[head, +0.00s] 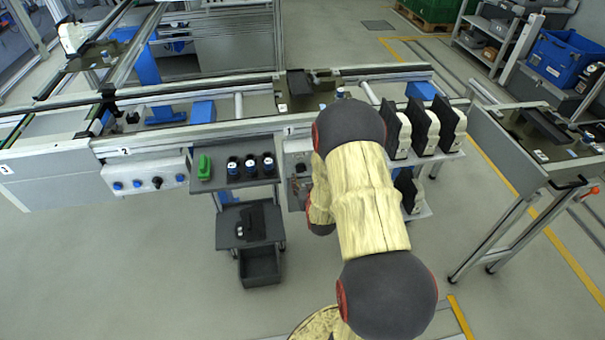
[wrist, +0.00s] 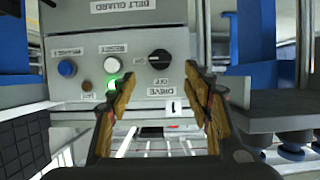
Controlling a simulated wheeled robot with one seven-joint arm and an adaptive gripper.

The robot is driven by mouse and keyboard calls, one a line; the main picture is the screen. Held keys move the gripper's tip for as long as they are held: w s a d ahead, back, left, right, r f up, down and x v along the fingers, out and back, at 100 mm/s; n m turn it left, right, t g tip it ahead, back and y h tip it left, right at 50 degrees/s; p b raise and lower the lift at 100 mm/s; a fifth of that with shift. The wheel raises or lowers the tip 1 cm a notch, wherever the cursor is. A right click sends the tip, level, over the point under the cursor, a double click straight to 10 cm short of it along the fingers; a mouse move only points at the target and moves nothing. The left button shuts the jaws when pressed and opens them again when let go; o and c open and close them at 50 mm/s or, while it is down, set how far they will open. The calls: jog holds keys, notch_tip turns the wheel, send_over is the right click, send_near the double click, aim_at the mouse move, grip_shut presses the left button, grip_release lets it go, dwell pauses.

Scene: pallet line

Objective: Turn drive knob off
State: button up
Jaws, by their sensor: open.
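The drive knob (wrist: 159,60) is a black round knob on a grey control panel (wrist: 110,78) in the wrist view. Its labels appear upside down, with DRIVE and OFF below it and a small label to its left. Its handle looks roughly sideways, but its exact setting is hard to read. My gripper (wrist: 160,77) is open and empty, its two tan fingers on either side below the knob. Contact with the knob is not visible.
The panel also has a blue button (wrist: 67,68), a white button (wrist: 112,65) and a lit green lamp (wrist: 114,82). In the head view a grey cart (head: 235,180) holding several dark cups and a green item stands left of my arm. Black-and-white units (head: 425,128) stand right.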

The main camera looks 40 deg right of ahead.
aim_at(302, 171)
jog(key=b+x, duration=0.2)
jog(key=x, duration=0.5)
jog(key=shift+f, duration=0.1)
jog(key=shift+c, duration=0.7)
jog(key=c, duration=1)
